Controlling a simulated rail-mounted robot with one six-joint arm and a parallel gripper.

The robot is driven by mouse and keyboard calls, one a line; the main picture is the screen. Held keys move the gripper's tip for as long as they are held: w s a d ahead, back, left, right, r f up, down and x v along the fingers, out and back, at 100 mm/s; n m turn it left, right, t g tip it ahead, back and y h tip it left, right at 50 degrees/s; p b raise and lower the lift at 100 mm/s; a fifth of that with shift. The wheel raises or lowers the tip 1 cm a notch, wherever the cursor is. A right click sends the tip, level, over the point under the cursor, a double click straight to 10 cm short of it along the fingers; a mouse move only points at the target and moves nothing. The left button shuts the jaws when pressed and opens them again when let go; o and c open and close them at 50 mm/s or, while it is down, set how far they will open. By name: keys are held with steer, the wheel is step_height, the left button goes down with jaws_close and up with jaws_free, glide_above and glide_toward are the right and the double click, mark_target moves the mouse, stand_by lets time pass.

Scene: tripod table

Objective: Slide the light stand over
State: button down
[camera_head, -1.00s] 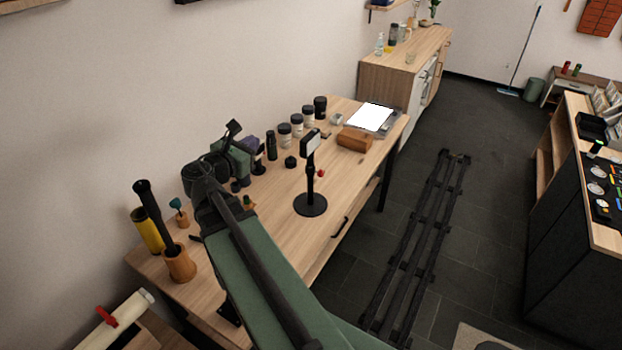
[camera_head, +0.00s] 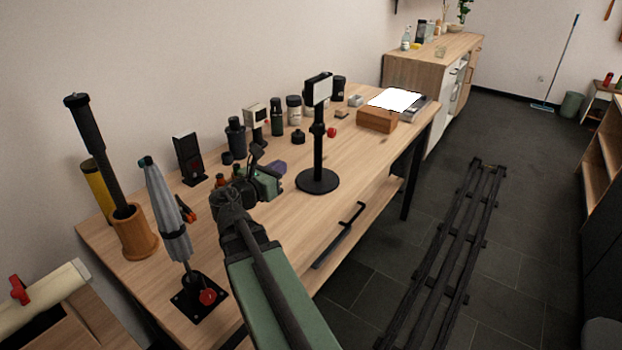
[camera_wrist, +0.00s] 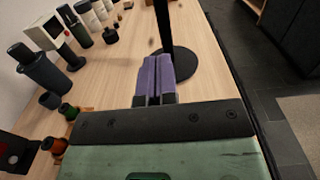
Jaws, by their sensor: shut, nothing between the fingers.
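The light stand (camera_head: 318,150) stands upright on the wooden table (camera_head: 350,185). It has a round black base, a thin black post with a red knob, and a rectangular head with a pale face. My gripper (camera_head: 278,167) is low over the table, left of the stand in the head view. In the wrist view its purple fingers (camera_wrist: 153,75) are together and empty. They point toward the stand's post and round base (camera_wrist: 178,66), overlapping the base's left edge in the picture. I cannot tell whether they touch it. The stand's head is outside the wrist view.
Jars and dark bottles (camera_head: 277,116) line the wall side. A wooden box (camera_head: 377,120) lies beyond the stand. A folded grey umbrella on a square base (camera_head: 168,215) and a wooden cup (camera_head: 134,232) stand at the near left. Table around the stand's base is clear.

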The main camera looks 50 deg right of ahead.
glide_toward(315, 143)
steer(key=d, duration=0.7)
steer(key=shift+d, duration=0.25)
